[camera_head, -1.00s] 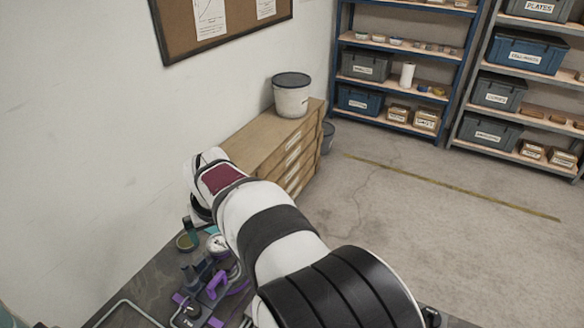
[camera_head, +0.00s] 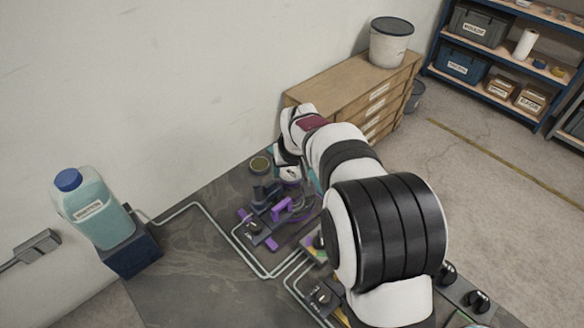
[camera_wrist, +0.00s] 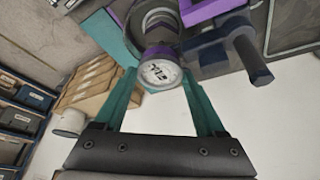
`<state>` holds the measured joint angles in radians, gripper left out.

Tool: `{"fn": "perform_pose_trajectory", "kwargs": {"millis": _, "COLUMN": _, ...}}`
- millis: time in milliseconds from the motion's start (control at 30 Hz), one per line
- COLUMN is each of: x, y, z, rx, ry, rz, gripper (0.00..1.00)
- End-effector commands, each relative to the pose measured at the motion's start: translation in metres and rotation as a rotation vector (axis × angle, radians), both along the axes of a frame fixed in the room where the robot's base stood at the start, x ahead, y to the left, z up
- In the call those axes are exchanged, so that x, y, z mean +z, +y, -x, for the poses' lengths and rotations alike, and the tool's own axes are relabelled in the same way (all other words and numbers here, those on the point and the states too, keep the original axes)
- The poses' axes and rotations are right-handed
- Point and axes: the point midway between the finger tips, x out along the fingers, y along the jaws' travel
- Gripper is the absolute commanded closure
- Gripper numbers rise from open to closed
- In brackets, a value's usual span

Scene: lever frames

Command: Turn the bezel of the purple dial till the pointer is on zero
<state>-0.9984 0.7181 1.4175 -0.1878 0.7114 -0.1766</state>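The dial (camera_wrist: 160,75) has a round white face with dark marks and a purple ring behind it. It shows in the middle of the wrist view. Its pointer and scale are too small to read. My gripper (camera_wrist: 158,78) has two teal fingers, spread apart, with the tips at either side of the dial. Narrow gaps seem to show beside the face; I cannot tell whether a finger touches the bezel. In the head view the dial (camera_head: 290,173) sits at the back of the bench, partly hidden by my wrist.
Purple-and-grey lever fixtures (camera_head: 283,210) stand close in front of the dial. A dark handle (camera_wrist: 252,60) juts out right of it in the wrist view. A small round tin (camera_head: 260,164) is at the left. A jug (camera_head: 93,210) stands far left.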

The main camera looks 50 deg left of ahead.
Motion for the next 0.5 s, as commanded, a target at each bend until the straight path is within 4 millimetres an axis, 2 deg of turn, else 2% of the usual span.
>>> {"fn": "perform_pose_trajectory", "kwargs": {"millis": 33, "x": 0.0002, "y": -0.0003, "z": -0.0003, "rx": 0.0, "ry": 0.0, "rz": 0.0, "gripper": 0.59}}
{"fn": "perform_pose_trajectory", "kwargs": {"millis": 167, "x": 0.0003, "y": -0.0004, "z": -0.0004, "rx": 0.0, "ry": -0.001, "rz": 0.001, "gripper": 0.83}}
{"fn": "perform_pose_trajectory", "kwargs": {"millis": 267, "x": 0.0001, "y": -0.0007, "z": -0.0007, "rx": 0.015, "ry": 0.001, "rz": 0.001, "gripper": 0.83}}
{"fn": "perform_pose_trajectory", "kwargs": {"millis": 500, "x": -0.0002, "y": -0.0019, "z": -0.0023, "rx": 0.188, "ry": 0.003, "rz": 0.002, "gripper": 0.83}}
